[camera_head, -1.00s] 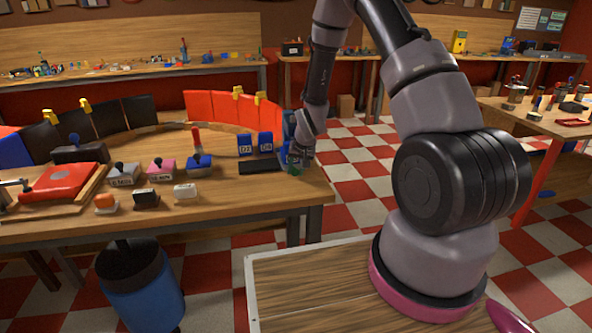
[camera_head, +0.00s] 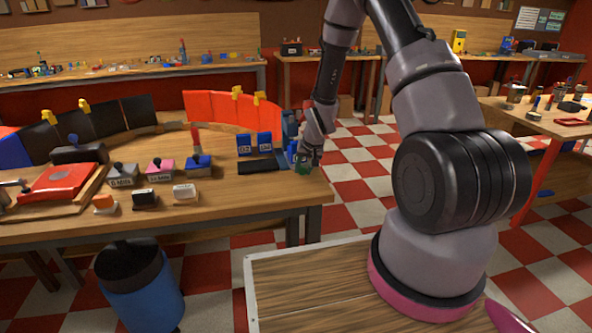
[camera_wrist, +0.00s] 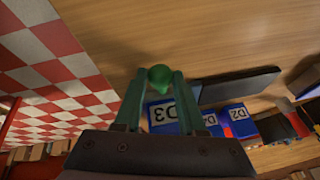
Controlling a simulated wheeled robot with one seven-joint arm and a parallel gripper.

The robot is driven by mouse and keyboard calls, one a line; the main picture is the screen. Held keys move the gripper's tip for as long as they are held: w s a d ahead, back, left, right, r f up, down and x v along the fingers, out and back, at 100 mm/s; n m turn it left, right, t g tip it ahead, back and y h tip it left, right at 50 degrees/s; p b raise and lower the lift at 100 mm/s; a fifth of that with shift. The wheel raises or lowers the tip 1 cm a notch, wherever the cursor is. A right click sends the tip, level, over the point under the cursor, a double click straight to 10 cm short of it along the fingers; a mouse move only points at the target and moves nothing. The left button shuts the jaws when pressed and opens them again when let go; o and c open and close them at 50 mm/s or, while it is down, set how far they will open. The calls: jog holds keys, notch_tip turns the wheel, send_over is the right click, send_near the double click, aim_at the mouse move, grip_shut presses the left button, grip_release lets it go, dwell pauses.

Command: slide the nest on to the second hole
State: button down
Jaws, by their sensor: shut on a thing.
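My gripper (camera_head: 304,163) is at the right end of the near workbench, low over its top. In the wrist view its green fingers (camera_wrist: 158,88) are shut on a small green knob (camera_wrist: 160,74). Green also shows below my gripper in the head view, partly hidden. Two more blue blocks, D2 (camera_head: 244,144) and D4 (camera_head: 265,142), stand to the left. A dark flat bar (camera_head: 258,167) lies in front of them. I cannot tell which part is the nest, and no holes can be made out.
The near bench (camera_head: 230,203) ends just right of my gripper. Stamps, such as one with a red handle (camera_head: 197,160), stand left of the blue blocks. Red and black panels (camera_head: 225,107) stand behind. Bare wood lies along the front edge.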

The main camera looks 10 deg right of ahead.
jog(key=shift+d, duration=0.35)
jog(key=c, duration=0.5)
grip_release()
jog(key=shift+d, duration=0.15)
jog(key=shift+r, duration=0.2)
jog(key=v, duration=1)
jog(key=shift+s+r, duration=0.2)
